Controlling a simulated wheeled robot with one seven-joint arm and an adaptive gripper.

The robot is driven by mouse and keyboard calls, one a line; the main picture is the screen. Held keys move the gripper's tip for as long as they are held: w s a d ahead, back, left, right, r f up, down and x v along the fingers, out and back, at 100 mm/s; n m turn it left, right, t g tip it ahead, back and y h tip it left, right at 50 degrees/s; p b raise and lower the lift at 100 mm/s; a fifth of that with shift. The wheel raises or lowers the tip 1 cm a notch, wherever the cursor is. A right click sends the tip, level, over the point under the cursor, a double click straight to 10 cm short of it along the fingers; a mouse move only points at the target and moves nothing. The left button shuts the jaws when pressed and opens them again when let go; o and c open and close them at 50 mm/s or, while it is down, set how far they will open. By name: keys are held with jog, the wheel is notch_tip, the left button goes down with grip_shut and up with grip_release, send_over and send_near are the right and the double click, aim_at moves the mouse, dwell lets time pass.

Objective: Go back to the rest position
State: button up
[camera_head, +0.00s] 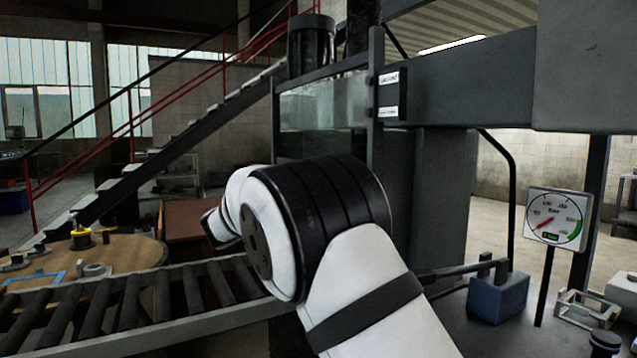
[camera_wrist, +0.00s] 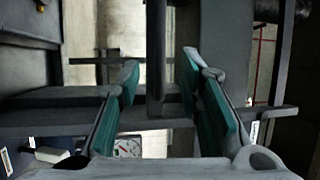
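My gripper (camera_wrist: 160,88) shows in the wrist view with its two green-padded fingers spread wide apart. Nothing is held between the fingers. A dark vertical bar of the machine frame shows beyond and between them. In the head view my white arm with its black joint fills the middle and hides the gripper.
A roller conveyor (camera_head: 150,305) runs along the lower left, beside a round wooden table (camera_head: 130,252) with parts on it. A press-like machine frame (camera_head: 465,88) stands at right. A pressure gauge (camera_head: 555,219) and a blue block (camera_head: 498,297) stand on the right bench.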

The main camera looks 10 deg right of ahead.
jog(key=shift+v, duration=1)
notch_tip(320, 180, up, 6)
jog(key=d+n+t+y, duration=0.2)
jog(key=n+t+y, duration=0.2)
jog(key=n+y, duration=0.3)
jog(key=s+a+f+n+g+y, duration=0.1)
jog(key=s+a+n+g+y, duration=0.1)
jog(key=s+n+y, duration=0.75)
jog(key=s+d+f+n+g+h, duration=0.1)
jog(key=s+d+f+n+g, duration=0.4)
jog(key=s, duration=1.1)
jog(key=s+d+f+n+g, duration=0.15)
jog(key=s+f+g, duration=0.25)
jog(key=s+f, duration=0.85)
jog(key=s+d+f+n+g+h, duration=0.15)
jog(key=s+f+n+g, duration=0.35)
jog(key=s, duration=1.4)
notch_tip(320, 180, up, 17)
jog(key=d+m+t+y+p, duration=0.1)
jog(key=t+p, duration=0.2)
jog(key=p, duration=1.3)
jog(key=shift+r+p, duration=0.15)
jog(key=shift+p, duration=0.15)
